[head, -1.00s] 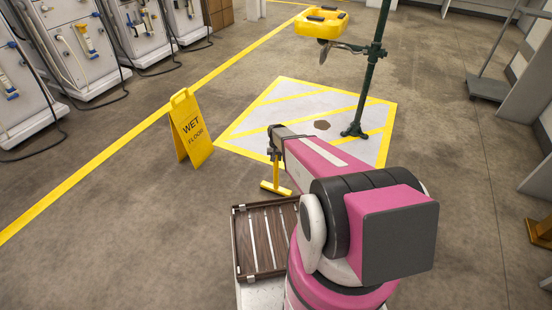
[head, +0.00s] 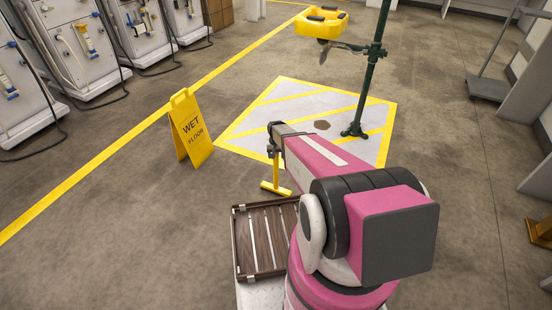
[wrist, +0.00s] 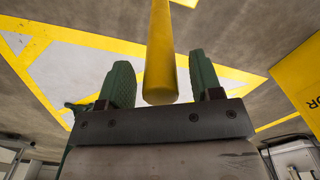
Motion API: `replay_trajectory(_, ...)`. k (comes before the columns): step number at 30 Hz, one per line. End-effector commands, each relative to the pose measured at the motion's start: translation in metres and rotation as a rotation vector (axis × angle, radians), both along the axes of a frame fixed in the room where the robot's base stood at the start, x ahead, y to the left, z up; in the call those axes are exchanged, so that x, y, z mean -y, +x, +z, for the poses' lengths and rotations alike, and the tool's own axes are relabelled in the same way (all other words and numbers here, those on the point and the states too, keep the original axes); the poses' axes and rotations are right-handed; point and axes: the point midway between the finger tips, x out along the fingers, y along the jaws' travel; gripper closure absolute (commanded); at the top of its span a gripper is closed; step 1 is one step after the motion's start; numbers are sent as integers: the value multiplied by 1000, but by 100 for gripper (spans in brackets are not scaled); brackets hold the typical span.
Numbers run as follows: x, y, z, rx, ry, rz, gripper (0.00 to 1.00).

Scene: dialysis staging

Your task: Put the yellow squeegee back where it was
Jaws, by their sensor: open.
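The yellow squeegee (head: 276,175) shows in the head view below the far end of my arm, its handle upright and its crossbar low. In the wrist view its yellow handle (wrist: 160,55) runs between the two green fingers of my gripper (wrist: 159,72), with its rounded end close to the palm. The fingers are open, with a gap visible on both sides of the handle. In the head view my arm hides the fingers and the top of the handle. I cannot tell whether the crossbar touches the floor.
A yellow wet-floor sign (head: 190,132) stands left of the squeegee. Behind is a yellow-bordered floor square (head: 262,108) with a dark green pole (head: 372,70) bearing a yellow tray (head: 320,27). A brown slatted tray (head: 240,245) lies nearer. Open floor lies to the left.

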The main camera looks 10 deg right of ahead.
Motion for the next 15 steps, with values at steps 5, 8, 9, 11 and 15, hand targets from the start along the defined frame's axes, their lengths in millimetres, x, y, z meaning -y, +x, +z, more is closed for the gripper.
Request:
replay_trajectory(5,0,-2,40,3,0,0,41)
replay_trajectory(8,0,-2,59,2,0,0,41)
replay_trajectory(9,0,-2,67,2,0,0,41)
replay_trajectory(11,0,-2,76,1,0,0,41)
replay_trajectory(15,0,-1,92,1,0,0,41)
